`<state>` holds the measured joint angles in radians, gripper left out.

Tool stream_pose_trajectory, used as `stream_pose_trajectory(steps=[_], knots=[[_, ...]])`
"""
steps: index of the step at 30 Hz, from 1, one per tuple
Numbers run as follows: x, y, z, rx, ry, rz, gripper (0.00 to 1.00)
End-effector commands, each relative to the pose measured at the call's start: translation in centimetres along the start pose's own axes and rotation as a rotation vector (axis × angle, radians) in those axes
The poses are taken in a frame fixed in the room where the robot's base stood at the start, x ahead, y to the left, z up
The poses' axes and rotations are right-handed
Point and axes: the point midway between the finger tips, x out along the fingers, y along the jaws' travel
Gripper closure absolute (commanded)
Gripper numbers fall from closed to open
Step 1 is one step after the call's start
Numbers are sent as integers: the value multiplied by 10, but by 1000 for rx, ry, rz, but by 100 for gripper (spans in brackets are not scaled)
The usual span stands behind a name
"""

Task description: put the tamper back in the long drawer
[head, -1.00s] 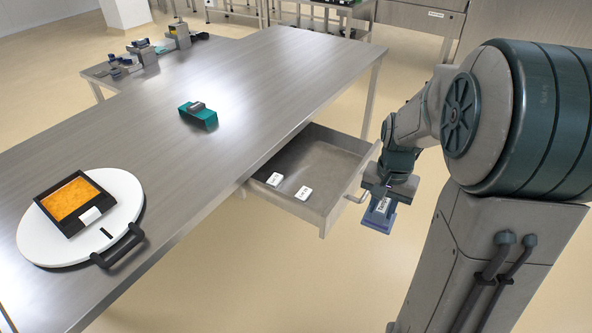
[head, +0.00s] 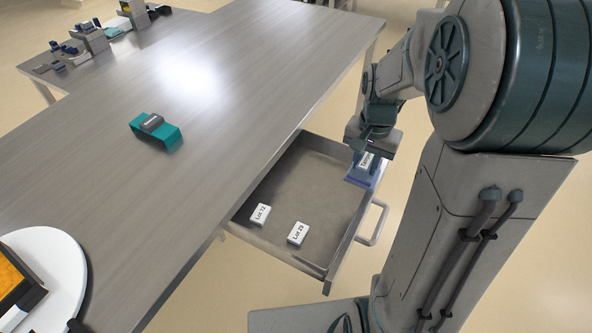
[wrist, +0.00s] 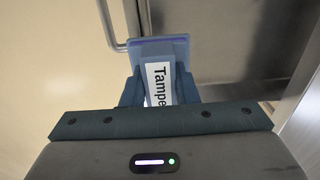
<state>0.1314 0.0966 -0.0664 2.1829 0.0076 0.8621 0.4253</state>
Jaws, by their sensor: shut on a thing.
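The tamper (head: 362,175) is a blue piece with a flat base and a white label; in the wrist view the label on the tamper (wrist: 160,82) reads "Tampe", the rest hidden. My gripper (head: 371,150) is shut on it, and my gripper's fingers (wrist: 158,92) flank it in the wrist view. The long drawer (head: 304,180) is pulled out from under the steel table. The tamper overlaps the drawer's far right corner in the head view; whether it is above the floor or touching the wall I cannot tell.
Two white blocks, "Lot 72" (head: 261,214) and "Lot 29" (head: 297,233), lie at the drawer's near end. The drawer's handle (head: 374,224) sticks out to the right. A teal item (head: 156,131) stands on the table (head: 230,70). A white disc (head: 67,262) carries a black-framed orange tray.

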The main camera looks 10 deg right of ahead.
Motion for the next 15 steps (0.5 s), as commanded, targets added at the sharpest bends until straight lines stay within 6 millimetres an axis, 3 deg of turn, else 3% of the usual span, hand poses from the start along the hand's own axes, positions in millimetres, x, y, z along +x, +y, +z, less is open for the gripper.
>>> stream_pose_trajectory(steps=[15], knots=[[60,-97,-24,-2,-1,1,100]])
